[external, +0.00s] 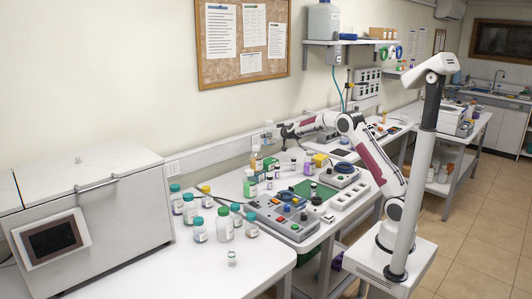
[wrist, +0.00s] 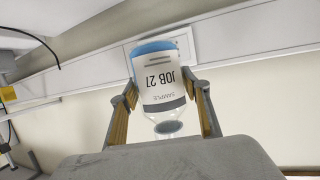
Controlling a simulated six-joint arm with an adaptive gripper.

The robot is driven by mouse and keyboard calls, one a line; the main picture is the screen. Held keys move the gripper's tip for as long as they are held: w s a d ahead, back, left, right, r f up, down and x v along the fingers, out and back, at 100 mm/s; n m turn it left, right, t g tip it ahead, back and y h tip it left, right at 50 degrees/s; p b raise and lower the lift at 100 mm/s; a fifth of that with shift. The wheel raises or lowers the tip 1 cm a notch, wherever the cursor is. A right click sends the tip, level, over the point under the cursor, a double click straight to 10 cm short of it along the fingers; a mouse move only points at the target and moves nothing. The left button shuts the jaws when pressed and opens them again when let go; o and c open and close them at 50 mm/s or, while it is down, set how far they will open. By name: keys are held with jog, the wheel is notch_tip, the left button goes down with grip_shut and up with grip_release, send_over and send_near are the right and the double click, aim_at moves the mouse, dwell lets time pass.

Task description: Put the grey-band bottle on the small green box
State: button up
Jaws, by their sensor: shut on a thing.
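My gripper (wrist: 163,108) is shut on the grey-band bottle (wrist: 165,75), whose white label reads "JOB 27 SAMPLE" upside down in the wrist view. A dark grey band crosses the label's lower edge, and blue shows at the bottle's upper end in that view. In the external view my gripper (external: 277,132) holds the bottle (external: 269,129) in the air near the wall, above the back of the bench. A green surface (external: 302,188) shows on the bench behind the control panel. I cannot tell the small green box for certain among the crowded items.
Several teal-capped bottles (external: 223,224) stand on the front bench. Small bottles crowd the bench below my gripper. A wall shelf (external: 345,42) is above. A large white machine (external: 90,205) stands at left.

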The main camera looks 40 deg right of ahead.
aim_at(269, 145)
dwell(0.6)
jog(key=shift+f, duration=3.05)
jog(key=shift+f, duration=0.1)
jog(key=shift+f, duration=1.75)
jog(key=shift+f, duration=0.15)
jog(key=o, duration=1.4)
jog(key=shift+f, duration=0.1)
jog(key=shift+o, duration=0.2)
